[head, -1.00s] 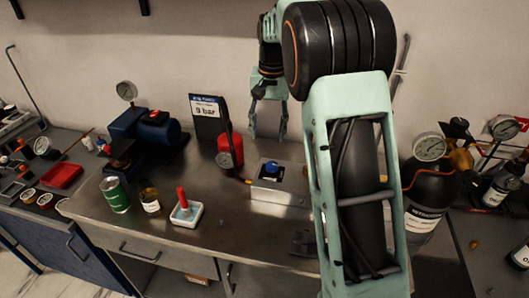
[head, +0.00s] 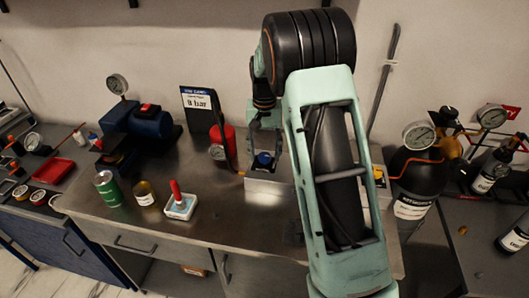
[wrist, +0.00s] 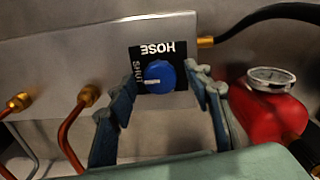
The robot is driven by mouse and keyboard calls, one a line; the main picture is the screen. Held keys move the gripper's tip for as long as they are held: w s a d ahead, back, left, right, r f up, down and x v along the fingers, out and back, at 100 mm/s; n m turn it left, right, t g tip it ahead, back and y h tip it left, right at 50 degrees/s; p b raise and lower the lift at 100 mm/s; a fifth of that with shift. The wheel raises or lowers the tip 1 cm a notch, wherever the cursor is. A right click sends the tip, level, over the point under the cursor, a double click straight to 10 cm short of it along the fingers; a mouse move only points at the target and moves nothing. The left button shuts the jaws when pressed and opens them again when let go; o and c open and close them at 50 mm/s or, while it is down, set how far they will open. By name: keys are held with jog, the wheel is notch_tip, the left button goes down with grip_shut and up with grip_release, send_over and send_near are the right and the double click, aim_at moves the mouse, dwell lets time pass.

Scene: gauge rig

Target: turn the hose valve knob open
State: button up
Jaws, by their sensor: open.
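The blue hose valve knob (wrist: 159,76) sits on a black label plate (wrist: 183,62) reading HOSE and SHUT, on a grey metal box. A white mark on the knob lies toward the SHUT side. The knob also shows in the head view (head: 263,160) on top of the valve box (head: 262,188). My gripper (wrist: 168,88) is open, with one finger on each side of the knob in the wrist view. I cannot tell whether either finger touches it. In the head view my gripper (head: 264,145) is over the box, partly hidden by my arm.
A red cylinder with a gauge (wrist: 272,80) stands close to the right finger in the wrist view. Copper pipes (wrist: 72,130) run at the left. A green can (head: 108,189), a small jar (head: 146,194) and a white tray (head: 181,206) stand on the bench left of the box.

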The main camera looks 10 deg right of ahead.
jog(key=c, duration=1.1)
jog(key=shift+c, duration=0.2)
jog(key=n, duration=0.4)
jog(key=shift+n, duration=0.4)
jog(key=n, duration=0.4)
jog(key=shift+n, duration=0.3)
jog(key=n, duration=0.4)
jog(key=shift+r+n, duration=0.1)
jog(key=shift+n, duration=0.2)
jog(key=shift+n+p, duration=0.6)
jog(key=shift+n, duration=1.3)
